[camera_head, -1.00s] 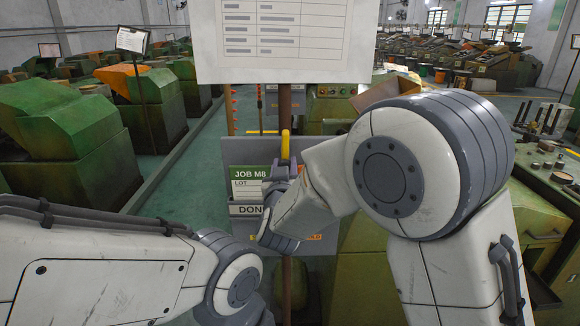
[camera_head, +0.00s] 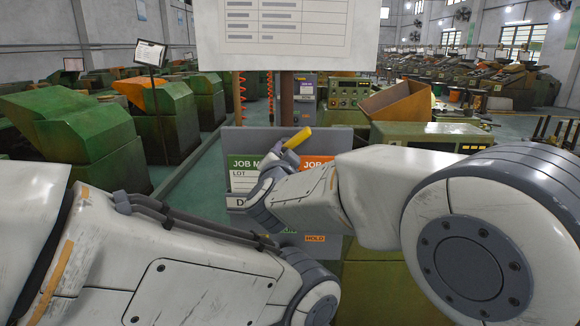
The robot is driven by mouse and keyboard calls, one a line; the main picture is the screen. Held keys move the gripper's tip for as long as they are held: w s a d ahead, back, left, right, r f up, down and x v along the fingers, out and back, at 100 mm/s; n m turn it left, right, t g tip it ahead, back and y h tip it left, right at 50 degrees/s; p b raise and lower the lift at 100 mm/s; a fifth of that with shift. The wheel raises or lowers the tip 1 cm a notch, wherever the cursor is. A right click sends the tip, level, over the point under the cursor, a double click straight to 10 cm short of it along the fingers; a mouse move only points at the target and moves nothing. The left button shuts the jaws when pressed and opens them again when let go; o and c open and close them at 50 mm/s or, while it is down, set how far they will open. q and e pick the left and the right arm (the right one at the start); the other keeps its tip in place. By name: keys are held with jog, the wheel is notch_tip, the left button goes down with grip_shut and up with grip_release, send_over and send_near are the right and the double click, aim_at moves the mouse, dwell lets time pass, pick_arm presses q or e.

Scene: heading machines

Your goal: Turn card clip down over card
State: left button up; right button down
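The green-headed card (camera_head: 241,163), marked JOB M, stands in a pocket on the left of a grey board. An orange-headed card (camera_head: 322,160) shows to its right, partly covered by my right arm. The yellow card clip (camera_head: 298,138) is tilted, its upper end to the right, over the upper part of the board between the two cards. My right gripper (camera_head: 287,158) is just below and beside the clip. Its fingers are small and partly hidden, so I cannot tell whether they hold the clip. My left arm crosses the lower left; its gripper is out of view.
The grey board (camera_head: 232,139) hangs in front of a brown post (camera_head: 286,98). A white sheet on a large panel (camera_head: 365,35) stands above it. Green machines (camera_head: 75,130) line the left side, and a green floor aisle lies beside the board.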

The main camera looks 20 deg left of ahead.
jog(key=m+b, duration=0.3)
jog(key=shift+f+m, duration=0.2)
jog(key=shift+m, duration=0.1)
jog(key=shift+r+m+y+b, duration=0.15)
jog(key=shift+m+y+b, duration=0.15)
jog(key=shift+m+b, duration=1.55)
jog(key=shift+m, duration=0.25)
jog(key=c, duration=0.5)
grip_release()
jog(key=b+v, duration=0.1)
jog(key=v, duration=0.9)
jog(key=shift+s+d+b, duration=0.15)
jog(key=shift+s+b, duration=0.1)
jog(key=shift+b, duration=0.1)
